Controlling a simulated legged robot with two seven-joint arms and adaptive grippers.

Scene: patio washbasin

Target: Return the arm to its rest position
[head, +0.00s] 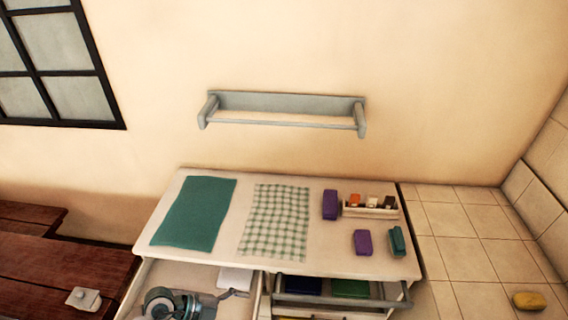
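A grey and teal jointed assembly at the bottom left of the head view looks like my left arm. Its slim end, apparently my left gripper (234,293), is beside a small white block (236,278), below the front edge of the white counter (228,255). It is too small and too cut off to tell whether the fingers are open or shut, or whether they touch the block. My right gripper is not in view.
The counter bears a teal cloth (194,212), a checked cloth (275,222), purple blocks (330,205) (363,242), a teal block (397,241) and a small rack (370,210). An open drawer (340,302) juts out below. A wall shelf (284,110) hangs above. A yellow sponge (530,300) lies right.

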